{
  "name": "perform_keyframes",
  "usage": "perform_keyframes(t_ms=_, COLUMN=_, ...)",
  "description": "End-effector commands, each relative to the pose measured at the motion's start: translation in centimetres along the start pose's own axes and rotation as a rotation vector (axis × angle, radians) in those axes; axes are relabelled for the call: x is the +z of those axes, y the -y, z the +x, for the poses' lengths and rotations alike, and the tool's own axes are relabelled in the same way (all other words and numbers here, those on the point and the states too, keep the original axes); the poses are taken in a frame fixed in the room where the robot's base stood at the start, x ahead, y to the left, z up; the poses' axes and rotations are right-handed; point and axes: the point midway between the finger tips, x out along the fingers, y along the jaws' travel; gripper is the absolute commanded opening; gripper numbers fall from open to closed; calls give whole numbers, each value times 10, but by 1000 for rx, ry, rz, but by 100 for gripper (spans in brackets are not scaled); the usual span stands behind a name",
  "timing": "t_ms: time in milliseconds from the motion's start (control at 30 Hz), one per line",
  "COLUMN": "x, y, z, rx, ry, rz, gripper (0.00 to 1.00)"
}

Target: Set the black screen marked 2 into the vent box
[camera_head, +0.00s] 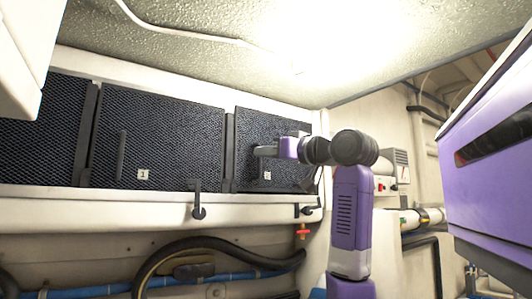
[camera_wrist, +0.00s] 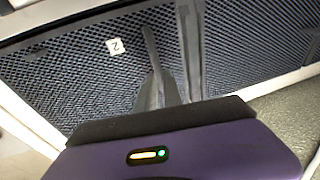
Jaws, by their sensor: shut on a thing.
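The black mesh screen marked 2 (camera_head: 262,125) stands at the right end of the white vent box (camera_head: 120,208), in line with the other screens. Its white tag with the 2 shows in the wrist view (camera_wrist: 115,47). My gripper (camera_head: 262,151) is at the front of this screen, shut on its upright handle bar (camera_wrist: 152,50). The fingers hide part of the handle in the head view. The screen's left edge is close to the dark divider (camera_head: 230,150). I cannot tell whether it sits fully flush in its opening.
A screen marked 1 (camera_head: 160,135) fills the middle opening; another mesh screen (camera_head: 38,135) is at far left. The ceiling (camera_head: 220,50) slopes close above.

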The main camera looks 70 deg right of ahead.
Motion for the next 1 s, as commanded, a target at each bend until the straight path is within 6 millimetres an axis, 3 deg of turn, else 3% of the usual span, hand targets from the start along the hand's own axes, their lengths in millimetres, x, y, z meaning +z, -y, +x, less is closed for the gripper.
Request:
perform_keyframes(t_ms=967, x=16, y=0, z=-3, rx=0, ry=-4, rz=-2, gripper=0)
perform_keyframes(t_ms=1000, x=16, y=0, z=-3, rx=0, ry=-4, rz=-2, gripper=12)
